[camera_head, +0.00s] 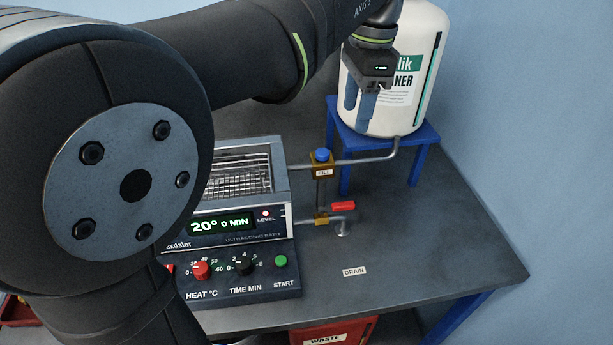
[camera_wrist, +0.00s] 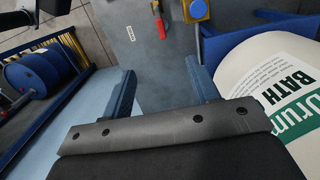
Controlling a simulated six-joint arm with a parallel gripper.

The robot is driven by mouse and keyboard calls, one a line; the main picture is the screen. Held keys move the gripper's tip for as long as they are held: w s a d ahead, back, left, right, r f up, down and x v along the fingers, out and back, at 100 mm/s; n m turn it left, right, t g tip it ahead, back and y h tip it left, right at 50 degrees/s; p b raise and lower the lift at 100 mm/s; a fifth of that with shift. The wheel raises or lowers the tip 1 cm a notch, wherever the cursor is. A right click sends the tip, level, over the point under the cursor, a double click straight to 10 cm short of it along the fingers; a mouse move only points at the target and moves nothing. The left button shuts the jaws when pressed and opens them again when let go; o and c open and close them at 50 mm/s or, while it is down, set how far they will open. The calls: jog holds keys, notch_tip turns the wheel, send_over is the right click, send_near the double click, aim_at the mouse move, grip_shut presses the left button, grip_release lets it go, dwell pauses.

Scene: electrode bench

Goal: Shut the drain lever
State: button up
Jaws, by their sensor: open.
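The drain lever (camera_head: 343,206) has a short red handle on a brass valve (camera_head: 321,219), low at the right side of the ultrasonic bath (camera_head: 240,190). The handle points right, roughly along the short drain pipe. The lever also shows in the wrist view (camera_wrist: 159,22), at the top between the fingers and beyond them. My gripper (camera_head: 359,104) is up in front of the white tank, well above the lever and apart from it. Its two blue fingers (camera_wrist: 163,82) are spread and empty.
A fill valve with a blue knob (camera_head: 322,155) stands above the drain valve on the tank's pipe. The white cleaner tank (camera_head: 410,50) rests on a blue stand (camera_head: 419,140). A DRAIN label (camera_head: 354,271) lies on the bench, clear to the right. A red waste bin (camera_head: 335,332) is below.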

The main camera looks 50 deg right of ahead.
aim_at(345, 203)
jog(key=s+d+f+t, duration=0.1)
jog(key=f, duration=0.1)
jog(key=s+d+f+y, duration=0.1)
jog(key=s+d+f, duration=0.1)
jog(key=s+d+f+t+y, duration=0.1)
jog(key=s+d+f, duration=0.1)
jog(key=shift+s+f+t, duration=0.2)
jog(key=shift+s+t, duration=0.05)
jog(key=shift+t, duration=0.05)
jog(key=shift+c, duration=1.4)
jog(key=x, duration=1.7)
jog(key=shift+a+f, duration=0.15)
jog(key=shift+a, duration=0.2)
jog(key=shift+c, duration=0.5)
grip_shut()
